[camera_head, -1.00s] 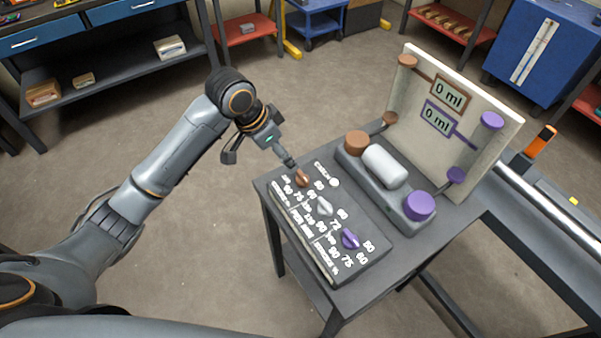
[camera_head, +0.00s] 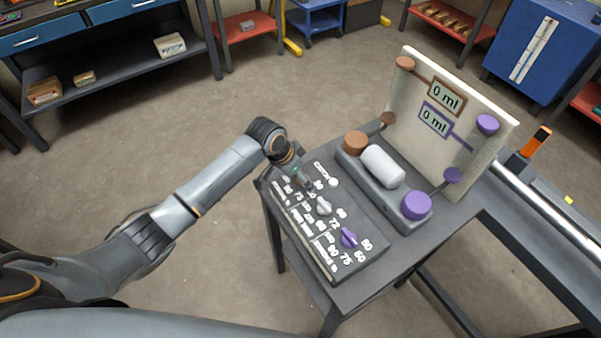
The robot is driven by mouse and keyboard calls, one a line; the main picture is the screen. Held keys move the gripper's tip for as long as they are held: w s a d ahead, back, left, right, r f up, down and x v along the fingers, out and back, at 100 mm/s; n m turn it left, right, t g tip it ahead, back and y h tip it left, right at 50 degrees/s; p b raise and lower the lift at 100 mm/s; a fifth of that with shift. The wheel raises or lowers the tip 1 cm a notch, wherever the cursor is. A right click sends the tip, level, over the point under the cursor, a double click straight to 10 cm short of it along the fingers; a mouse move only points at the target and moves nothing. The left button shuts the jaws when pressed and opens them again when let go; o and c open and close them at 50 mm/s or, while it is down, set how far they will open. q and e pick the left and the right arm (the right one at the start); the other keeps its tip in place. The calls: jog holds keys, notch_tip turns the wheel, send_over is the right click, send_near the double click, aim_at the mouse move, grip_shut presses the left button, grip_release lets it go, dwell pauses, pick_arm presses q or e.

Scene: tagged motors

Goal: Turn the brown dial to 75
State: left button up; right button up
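The dark control panel (camera_head: 350,262) lies on the small grey table and carries a row of dials with white numbers. The brown dial is at the panel's far left end, hidden behind my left gripper (camera_head: 306,190). The white dial (camera_head: 323,206) and the purple dial (camera_head: 348,238) show beside it. My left gripper points down over the brown dial's place, at or just above the panel. Its fingers are too small and covered to tell whether they are shut on the dial. My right gripper is not in view.
Behind the panel a grey base holds a brown knob (camera_head: 356,141), a white cylinder (camera_head: 383,166) and a purple knob (camera_head: 416,205). An upright board (camera_head: 440,125) with two "0 ml" displays stands behind them. The floor left of the table is clear.

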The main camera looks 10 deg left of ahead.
pick_arm(q)
jog(key=c, duration=1.2)
jog(key=shift+o, duration=0.2)
jog(key=shift+m, duration=0.3)
jog(key=shift+m+g, duration=0.3)
jog(key=shift+m, duration=0.3)
jog(key=shift+w+a+f+m+g+h+b, duration=0.1)
jog(key=shift+m+g+h+b, duration=0.25)
jog(key=shift+m, duration=0.35)
jog(key=m+g+b, duration=0.1)
jog(key=m+b, duration=0.1)
jog(key=m, duration=0.1)
jog(key=shift+w+m+h, duration=0.1)
jog(key=shift+m+h, duration=0.25)
jog(key=shift+m, duration=0.05)
jog(key=shift+m+g+b, duration=0.35)
jog(key=shift+m+b, duration=0.35)
jog(key=shift+m, duration=0.1)
